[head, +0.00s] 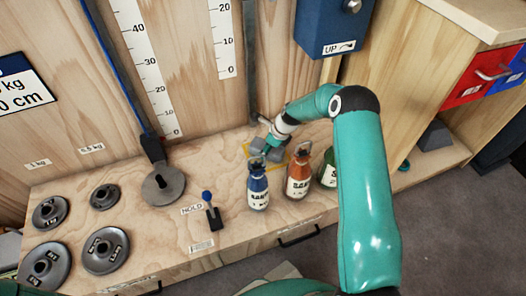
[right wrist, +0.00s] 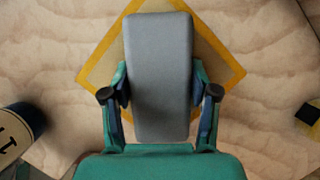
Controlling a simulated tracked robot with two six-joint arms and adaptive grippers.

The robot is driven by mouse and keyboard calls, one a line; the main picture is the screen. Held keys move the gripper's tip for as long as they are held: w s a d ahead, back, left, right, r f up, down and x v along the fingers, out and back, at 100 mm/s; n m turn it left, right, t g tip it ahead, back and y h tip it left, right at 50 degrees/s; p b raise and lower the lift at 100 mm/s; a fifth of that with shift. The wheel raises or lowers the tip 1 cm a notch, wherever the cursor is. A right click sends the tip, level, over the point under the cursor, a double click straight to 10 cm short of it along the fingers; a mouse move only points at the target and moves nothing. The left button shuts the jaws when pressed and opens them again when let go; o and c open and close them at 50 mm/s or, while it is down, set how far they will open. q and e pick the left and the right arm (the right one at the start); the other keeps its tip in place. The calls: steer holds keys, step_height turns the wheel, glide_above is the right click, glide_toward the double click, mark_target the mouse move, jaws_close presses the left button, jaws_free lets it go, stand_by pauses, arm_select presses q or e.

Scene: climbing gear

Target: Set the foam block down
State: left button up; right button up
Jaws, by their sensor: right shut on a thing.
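The grey foam block (right wrist: 160,70) is between the two fingers of my right gripper (right wrist: 160,90), which is shut on it. The block stands out over a yellow-outlined square (right wrist: 100,62) on the wooden bench, and the outline is turned at an angle to the block. In the head view the right gripper (head: 267,143) and block (head: 258,144) are at the back of the bench, behind the bottles. I cannot tell whether the block touches the bench. My left gripper is not in view.
A blue bottle (head: 258,188), an orange bottle (head: 299,178) and a partly hidden green bottle (head: 328,170) stand just in front of the square. A small lever (head: 211,212) and several weight discs (head: 104,249) are to the left. A blue box (head: 330,28) hangs above.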

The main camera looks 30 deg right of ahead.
steer(key=o, duration=1.1)
steer(key=shift+o, duration=0.2)
steer(key=p+v, duration=0.4)
steer(key=v, duration=0.8)
